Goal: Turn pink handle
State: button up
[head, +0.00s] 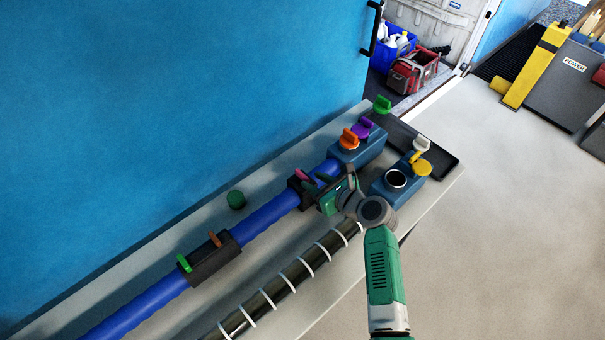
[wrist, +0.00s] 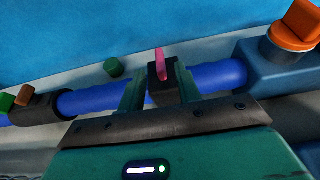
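The pink handle (head: 302,174) stands on a black block on the blue pipe, just left of my gripper (head: 318,186) in the head view. In the wrist view, the thin upright pink handle (wrist: 161,62) rises from its dark block, seen in the gap between the two fingers of my gripper (wrist: 158,82). The fingers are spread apart and no contact with the handle shows. The handle's lower part is partly hidden by my gripper in the head view.
The blue pipe (head: 272,213) also carries a black block with green (head: 183,263) and orange handles. An orange knob (head: 348,139) and a purple knob (head: 362,127) stand beyond. A black ringed pipe (head: 290,280) lies in front. A blue wall (head: 170,110) rises behind.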

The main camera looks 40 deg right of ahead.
aim_at(304, 176)
jog(key=b+x, duration=0.1)
jog(key=x, duration=0.3)
jog(key=shift+w+f, duration=0.1)
jog(key=shift+w, duration=0.1)
jog(key=shift+c, duration=0.4)
grip_shut()
